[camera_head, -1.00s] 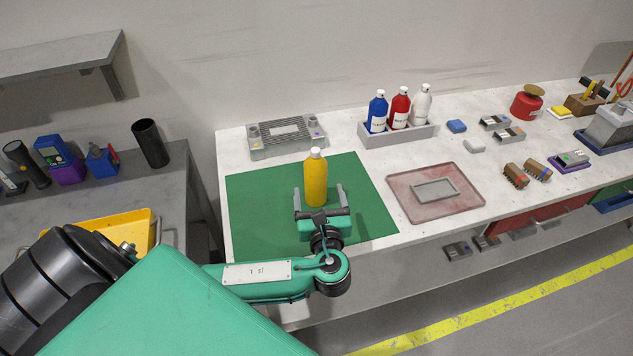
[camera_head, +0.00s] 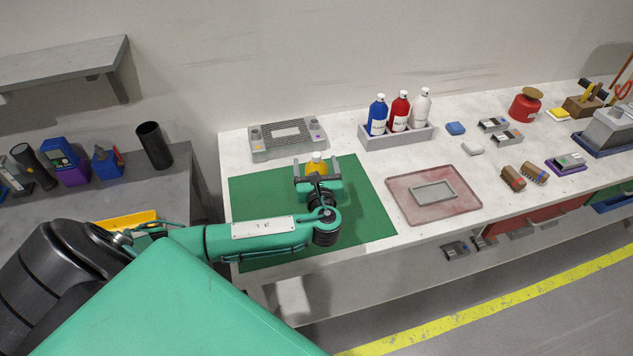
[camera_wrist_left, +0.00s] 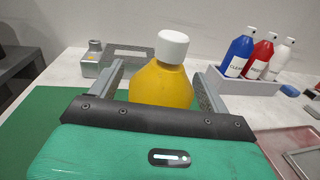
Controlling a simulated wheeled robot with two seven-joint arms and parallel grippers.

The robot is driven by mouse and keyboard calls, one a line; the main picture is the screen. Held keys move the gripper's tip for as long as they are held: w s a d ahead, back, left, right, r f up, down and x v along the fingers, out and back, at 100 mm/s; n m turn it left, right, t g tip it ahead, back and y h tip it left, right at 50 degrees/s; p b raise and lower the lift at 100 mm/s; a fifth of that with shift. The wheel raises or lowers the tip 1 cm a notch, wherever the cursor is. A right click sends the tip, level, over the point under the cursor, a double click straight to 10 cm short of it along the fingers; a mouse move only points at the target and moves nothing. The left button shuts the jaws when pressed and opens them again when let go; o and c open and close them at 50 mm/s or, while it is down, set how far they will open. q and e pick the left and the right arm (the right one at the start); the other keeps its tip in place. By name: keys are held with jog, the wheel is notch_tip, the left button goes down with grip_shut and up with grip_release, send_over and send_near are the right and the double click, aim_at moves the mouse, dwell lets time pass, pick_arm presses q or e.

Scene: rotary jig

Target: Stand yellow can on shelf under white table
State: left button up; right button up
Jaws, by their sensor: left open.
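The yellow can (camera_head: 316,165) looks like a yellow bottle with a white cap. It stands on the green mat (camera_head: 262,225) on the white table (camera_head: 345,155). My left gripper (camera_head: 317,161) is open, with one finger on each side of the can; its lower part is hidden behind the gripper. In the left wrist view the can (camera_wrist_left: 160,88) stands upright between the spread fingers, and I cannot tell whether either touches it. A grey surface (camera_head: 370,278) shows below the table's front edge, partly hidden. My right gripper is not in view.
A grey fixture (camera_head: 288,138) stands behind the mat. A grey holder (camera_head: 398,137) with blue, red and white bottles is at the back. A reddish tray (camera_head: 455,207) lies right of the mat. Drawers (camera_head: 545,217) hang under the table at right. Floor in front looks clear.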

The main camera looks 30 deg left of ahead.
pick_arm(q)
grip_shut()
jog(key=shift+r, duration=0.1)
